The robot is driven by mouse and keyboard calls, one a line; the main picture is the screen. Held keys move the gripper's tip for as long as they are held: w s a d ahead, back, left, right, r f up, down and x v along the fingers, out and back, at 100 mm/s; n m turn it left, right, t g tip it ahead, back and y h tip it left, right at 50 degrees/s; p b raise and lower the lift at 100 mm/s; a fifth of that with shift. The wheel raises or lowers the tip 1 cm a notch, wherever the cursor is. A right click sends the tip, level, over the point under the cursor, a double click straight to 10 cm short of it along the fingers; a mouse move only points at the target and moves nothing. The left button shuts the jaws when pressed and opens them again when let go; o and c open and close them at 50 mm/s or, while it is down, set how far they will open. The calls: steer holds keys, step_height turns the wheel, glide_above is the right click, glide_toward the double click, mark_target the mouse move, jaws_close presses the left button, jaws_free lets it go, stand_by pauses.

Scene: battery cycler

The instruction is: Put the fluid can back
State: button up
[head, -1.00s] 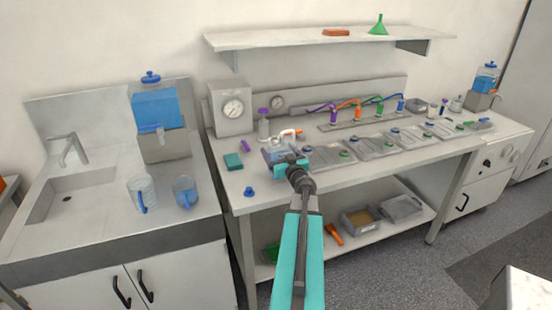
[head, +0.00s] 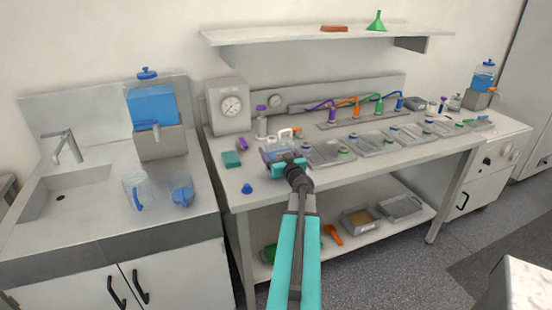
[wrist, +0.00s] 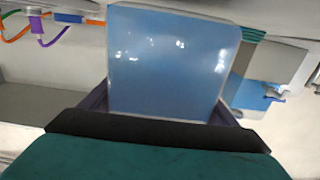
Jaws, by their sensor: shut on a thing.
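The fluid can is a clear, box-shaped can with blue fluid (wrist: 170,60). It fills the middle of the wrist view between the two dark fingers of my gripper (wrist: 165,108), which is shut on it. In the head view my teal gripper (head: 286,164) is over the front left part of the bench, and the can (head: 270,155) shows only partly behind it. A white and orange piece stands up just behind the can. I cannot tell whether the can touches the bench top.
The bench (head: 228,186) carries a gauge box (head: 229,112), a teal block (head: 232,159), a blue knob-like cap (head: 247,188), and several grey trays to the right. A blue-filled tank (head: 152,106) and two jugs stand by the sink (head: 62,190). A shelf (head: 270,36) hangs above.

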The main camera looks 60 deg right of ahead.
steer(key=shift+f+b, duration=0.55)
steer(key=o, duration=2)
steer(key=shift+f, duration=0.15)
steer(key=shift+s, duration=0.15)
steer(key=shift+b+v, duration=0.35)
steer(key=shift+v, duration=4.1)
steer(key=shift+a+r+p, duration=0.1)
steer(key=shift+r+p, duration=0.2)
steer(key=shift+p, duration=0.75)
steer(key=p, duration=0.2)
steer(key=s+p, duration=0.1)
steer(key=p, duration=0.1)
steer(key=shift+a+f+p, duration=0.1)
steer(key=shift+a+p, duration=0.2)
steer(key=shift+p, duration=0.1)
steer(key=s+p, duration=0.1)
steer(key=p, duration=0.3)
steer(key=shift+a, duration=0.35)
